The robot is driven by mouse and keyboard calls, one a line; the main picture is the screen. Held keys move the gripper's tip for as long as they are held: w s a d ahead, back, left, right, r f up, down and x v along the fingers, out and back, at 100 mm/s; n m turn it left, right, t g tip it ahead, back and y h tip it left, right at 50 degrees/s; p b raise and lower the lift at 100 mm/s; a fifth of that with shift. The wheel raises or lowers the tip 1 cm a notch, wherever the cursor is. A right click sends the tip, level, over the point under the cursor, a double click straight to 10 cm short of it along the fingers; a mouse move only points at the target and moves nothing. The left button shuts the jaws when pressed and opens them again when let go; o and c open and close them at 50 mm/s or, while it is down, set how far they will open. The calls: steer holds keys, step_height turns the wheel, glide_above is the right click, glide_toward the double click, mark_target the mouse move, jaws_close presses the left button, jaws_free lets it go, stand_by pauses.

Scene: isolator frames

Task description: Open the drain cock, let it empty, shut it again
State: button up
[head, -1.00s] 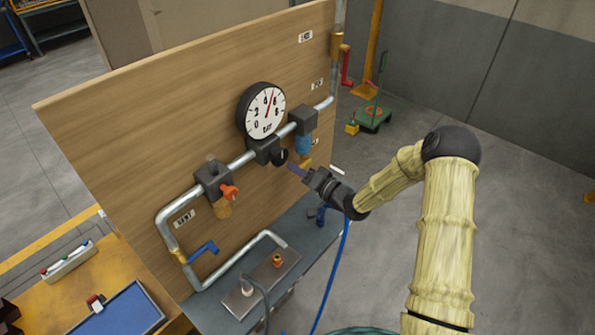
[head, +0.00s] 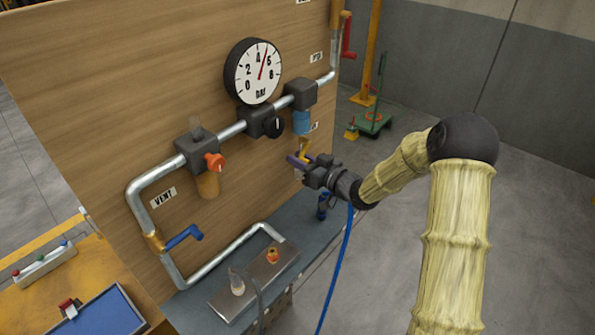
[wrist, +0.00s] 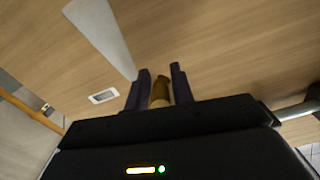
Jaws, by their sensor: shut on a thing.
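The drain cock, a small yellow-brass piece (head: 304,146), sits on the wooden panel below the blue bowl (head: 302,122). My gripper (head: 298,160) reaches it from the right with its purple fingers. In the wrist view the brass piece (wrist: 159,90) stands between the two dark purple fingertips (wrist: 160,88), and my gripper is shut on it. The fingers and the gripper body hide part of the cock, so its turn position cannot be told. No flow from it can be made out.
A round pressure gauge (head: 253,71) reads between 4 and 6. An orange knob (head: 214,161) sits above an amber bowl (head: 208,185). A blue lever (head: 184,236) is at lower left, a red crank (head: 348,36) at upper right. A blue hose (head: 338,265) hangs below my gripper.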

steer(key=n+b, duration=0.1)
steer(key=b, duration=0.1)
steer(key=w+f+n+b, duration=0.1)
steer(key=n+b, duration=0.1)
steer(key=d+n+b, duration=0.1)
steer(key=b, duration=0.1)
steer(key=shift+w+f+n, duration=0.15)
steer(key=shift+w+n, duration=0.1)
steer(key=shift+n, duration=0.15)
steer(key=n+b, duration=0.1)
steer(key=b, duration=0.1)
steer(key=w+n+b, duration=0.1)
steer(key=n, duration=0.1)
steer(key=shift+d+b, duration=0.35)
steer(key=shift+b, duration=0.05)
steer(key=shift+w+d+n+b, duration=0.15)
steer(key=shift+n+b, duration=0.45)
steer(key=shift+n, duration=0.1)
steer(key=o, duration=0.8)
steer(key=shift+d, duration=0.1)
steer(key=shift+d, duration=0.1)
